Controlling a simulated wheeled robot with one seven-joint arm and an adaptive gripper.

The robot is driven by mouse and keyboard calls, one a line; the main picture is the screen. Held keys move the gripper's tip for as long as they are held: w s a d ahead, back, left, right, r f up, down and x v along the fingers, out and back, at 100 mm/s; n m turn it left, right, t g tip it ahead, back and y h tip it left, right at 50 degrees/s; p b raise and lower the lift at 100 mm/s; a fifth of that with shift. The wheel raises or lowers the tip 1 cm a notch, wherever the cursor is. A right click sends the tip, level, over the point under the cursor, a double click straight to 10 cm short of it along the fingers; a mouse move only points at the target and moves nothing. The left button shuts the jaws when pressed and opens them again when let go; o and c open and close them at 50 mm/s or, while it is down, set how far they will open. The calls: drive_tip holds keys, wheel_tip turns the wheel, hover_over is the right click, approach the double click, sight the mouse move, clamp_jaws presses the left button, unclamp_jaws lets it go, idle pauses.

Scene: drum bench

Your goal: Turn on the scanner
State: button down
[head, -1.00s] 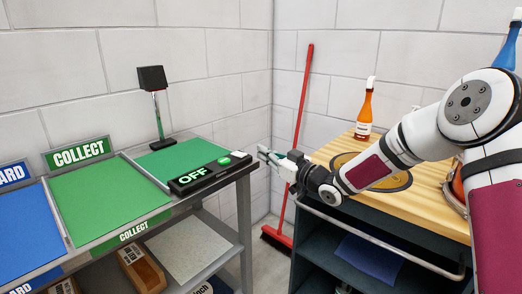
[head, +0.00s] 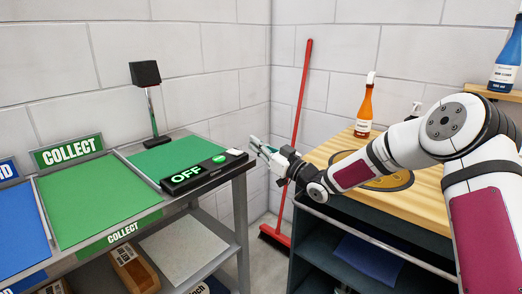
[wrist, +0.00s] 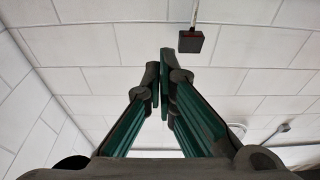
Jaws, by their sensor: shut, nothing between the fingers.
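The scanner has a black control box (head: 200,172) at the right front of the bench, showing a lit "OFF" in green letters. A green button and a white button (head: 234,152) sit at its right end. A black scanner head (head: 145,73) stands on a post behind the green pad (head: 168,157); it also shows in the wrist view (wrist: 191,42). My gripper (head: 256,143) is shut and empty, just right of the white button end of the box and apart from it. In the wrist view its fingertips (wrist: 160,62) meet against the white wall.
Green COLLECT area (head: 95,200) and blue area (head: 22,232) lie to the left on the bench. A wooden-topped cart (head: 415,195) with an orange bottle (head: 366,110) stands at right. A red broom (head: 300,120) leans in the corner between them.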

sight(234, 151)
drive_tip(key=x, duration=0.6)
drive_tip(key=shift+w+a+f+b, duration=0.15)
drive_tip(key=shift+f+b, duration=0.05)
drive_tip(key=shift+b, duration=0.1)
drive_tip(key=f, duration=0.2)
drive_tip(key=shift+d+f, duration=0.25)
drive_tip(key=shift+s+f, duration=0.25)
drive_tip(key=shift+f, duration=0.3)
